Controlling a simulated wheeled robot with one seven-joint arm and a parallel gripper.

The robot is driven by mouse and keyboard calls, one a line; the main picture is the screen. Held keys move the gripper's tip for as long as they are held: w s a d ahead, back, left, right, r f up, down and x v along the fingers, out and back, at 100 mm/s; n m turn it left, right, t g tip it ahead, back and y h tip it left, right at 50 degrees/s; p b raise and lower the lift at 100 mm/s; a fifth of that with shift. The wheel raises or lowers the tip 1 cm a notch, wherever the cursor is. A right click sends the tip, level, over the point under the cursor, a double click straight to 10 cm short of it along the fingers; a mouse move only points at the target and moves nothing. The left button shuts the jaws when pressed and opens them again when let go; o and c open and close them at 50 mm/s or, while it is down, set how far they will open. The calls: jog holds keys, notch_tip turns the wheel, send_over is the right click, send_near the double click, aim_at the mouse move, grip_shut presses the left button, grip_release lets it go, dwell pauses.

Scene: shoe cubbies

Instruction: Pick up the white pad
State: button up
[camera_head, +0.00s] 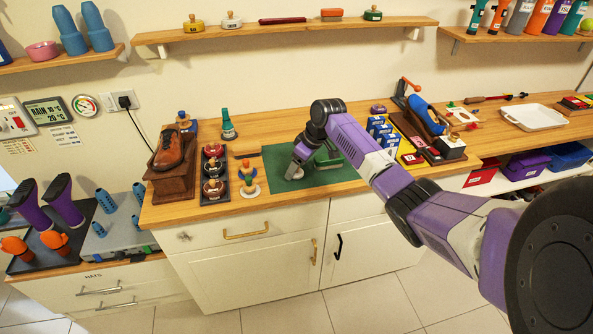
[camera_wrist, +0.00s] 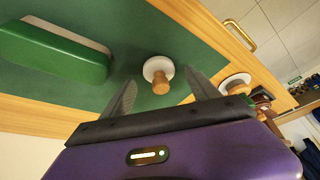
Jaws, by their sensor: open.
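A round white pad (camera_wrist: 152,65) with a small wooden knob lies on the green mat (camera_wrist: 110,92). In the head view the white pad (camera_head: 296,174) shows only in part, beside my gripper (camera_head: 294,166). In the wrist view my gripper (camera_wrist: 160,78) is open and empty, its two dark fingers to either side of the pad's knob. I cannot tell whether the fingers touch the pad. A second whitish pad (camera_wrist: 232,80) with an orange-brown knob stands off the mat, to the right in the wrist view.
A long green block (camera_wrist: 55,50) with a pale underside lies on the mat near the pad. Left of the mat in the head view are a dark tray (camera_head: 214,196) of knobbed pots and a brown shoe (camera_head: 169,150) on a stand. Blue boxes (camera_head: 378,127) stand right.

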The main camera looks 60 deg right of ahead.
jog(key=shift+w+f, duration=0.25)
jog(key=shift+f, duration=0.2)
jog(key=c, duration=1.4)
jog(key=shift+r, duration=0.15)
notch_tip(320, 180, up, 20)
jog(key=shift+f+b, duration=0.1)
jog(key=shift+b, duration=1.1)
